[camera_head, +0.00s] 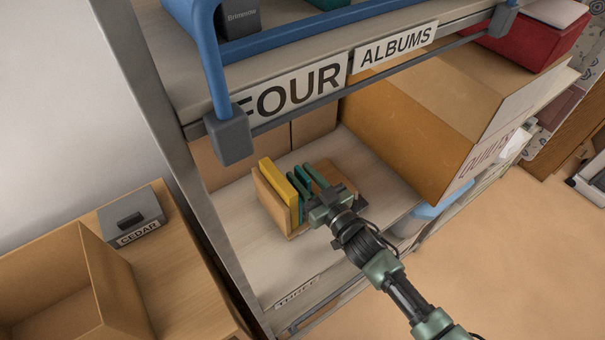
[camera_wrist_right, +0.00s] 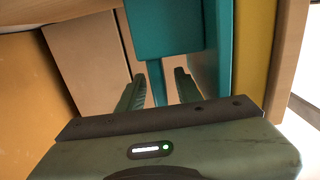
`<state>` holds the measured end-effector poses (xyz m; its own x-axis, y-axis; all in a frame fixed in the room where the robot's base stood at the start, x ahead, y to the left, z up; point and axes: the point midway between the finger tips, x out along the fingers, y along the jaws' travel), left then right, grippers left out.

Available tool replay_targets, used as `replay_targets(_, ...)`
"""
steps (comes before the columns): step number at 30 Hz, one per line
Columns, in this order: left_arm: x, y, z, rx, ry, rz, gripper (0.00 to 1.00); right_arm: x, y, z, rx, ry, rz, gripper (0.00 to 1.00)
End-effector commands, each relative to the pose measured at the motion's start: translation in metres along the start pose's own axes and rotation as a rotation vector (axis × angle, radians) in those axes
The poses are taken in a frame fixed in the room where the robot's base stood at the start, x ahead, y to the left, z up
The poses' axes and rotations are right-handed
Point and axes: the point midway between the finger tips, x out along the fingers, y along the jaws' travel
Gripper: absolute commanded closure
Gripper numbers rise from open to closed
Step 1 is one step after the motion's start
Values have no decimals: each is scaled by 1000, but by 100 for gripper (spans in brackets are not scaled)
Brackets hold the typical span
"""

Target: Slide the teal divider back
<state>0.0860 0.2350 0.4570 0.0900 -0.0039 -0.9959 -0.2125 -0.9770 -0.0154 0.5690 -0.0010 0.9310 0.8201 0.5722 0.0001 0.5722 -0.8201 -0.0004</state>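A small wooden box (camera_head: 267,199) stands on the shelf below the FOUR shelf. It holds a yellow divider (camera_head: 280,190) at its left side and teal pieces (camera_head: 298,187) to the right of it. My right gripper (camera_head: 313,178) reaches into the box from the right. In the right wrist view its two fingers (camera_wrist_right: 160,85) stand apart. A teal panel (camera_wrist_right: 164,25) is just ahead of them, and another teal panel (camera_wrist_right: 240,50) is beside the yellow divider (camera_wrist_right: 258,45). I cannot tell whether the fingers touch teal. My left gripper is out of view.
A large cardboard carton (camera_head: 430,110) stands right of the box. The FOUR shelf edge (camera_head: 300,90) and a blue frame with a grey end (camera_head: 234,137) hang above. Bare shelf (camera_head: 240,235) lies left and in front. An open box (camera_head: 110,275) is at lower left.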

Motion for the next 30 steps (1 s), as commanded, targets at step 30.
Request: replay_targets(30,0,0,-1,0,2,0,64,1,0,0,-1,-1,1,100)
